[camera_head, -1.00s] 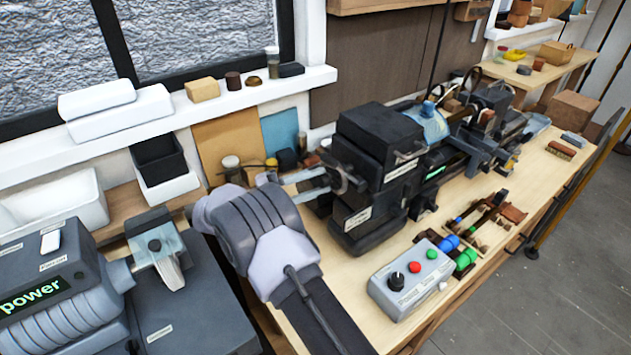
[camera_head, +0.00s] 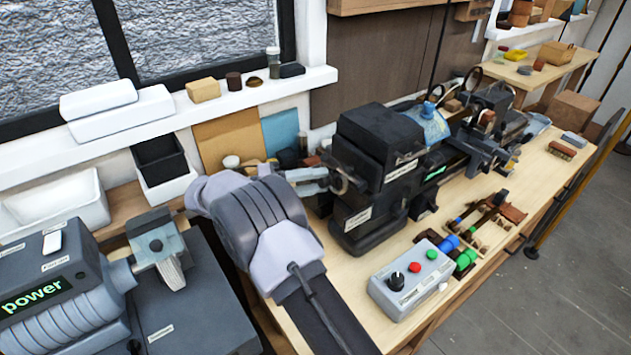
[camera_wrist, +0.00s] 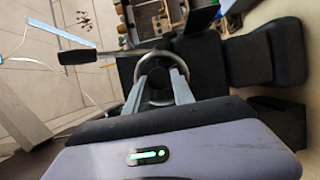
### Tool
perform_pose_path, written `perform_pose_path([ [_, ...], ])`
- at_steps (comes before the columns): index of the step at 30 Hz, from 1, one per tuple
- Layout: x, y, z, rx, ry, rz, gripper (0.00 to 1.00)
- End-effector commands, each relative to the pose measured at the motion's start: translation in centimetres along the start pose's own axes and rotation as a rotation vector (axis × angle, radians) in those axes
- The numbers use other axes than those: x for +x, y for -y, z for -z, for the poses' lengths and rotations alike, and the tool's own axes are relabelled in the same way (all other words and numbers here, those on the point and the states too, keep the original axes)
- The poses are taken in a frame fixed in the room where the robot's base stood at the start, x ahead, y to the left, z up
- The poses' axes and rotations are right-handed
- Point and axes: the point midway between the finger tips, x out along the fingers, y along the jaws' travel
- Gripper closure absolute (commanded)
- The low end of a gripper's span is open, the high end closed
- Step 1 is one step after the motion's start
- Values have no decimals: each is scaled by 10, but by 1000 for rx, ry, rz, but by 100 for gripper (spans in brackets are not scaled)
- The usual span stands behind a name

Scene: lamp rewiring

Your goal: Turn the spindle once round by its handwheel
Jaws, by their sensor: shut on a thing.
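The small lathe has a black headstock (camera_head: 378,140) on the bench. Its dark handwheel (camera_head: 342,178) is at the headstock's left end, partly covered by my gripper (camera_head: 328,178). The spindle itself is hidden inside the headstock.
A grey control box (camera_head: 411,281) with a black knob and red and green buttons stands in front of the lathe. Several small tools (camera_head: 492,222) lie right of it. A grey machine (camera_head: 55,290) with a "power" display stands at the left.

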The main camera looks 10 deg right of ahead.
Motion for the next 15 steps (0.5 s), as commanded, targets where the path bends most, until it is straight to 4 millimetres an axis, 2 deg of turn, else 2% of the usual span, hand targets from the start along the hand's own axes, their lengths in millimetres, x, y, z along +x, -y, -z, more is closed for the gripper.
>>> perform_pose_path([
  [15, 0, -2, 0, 236, 0, 99, 100],
])
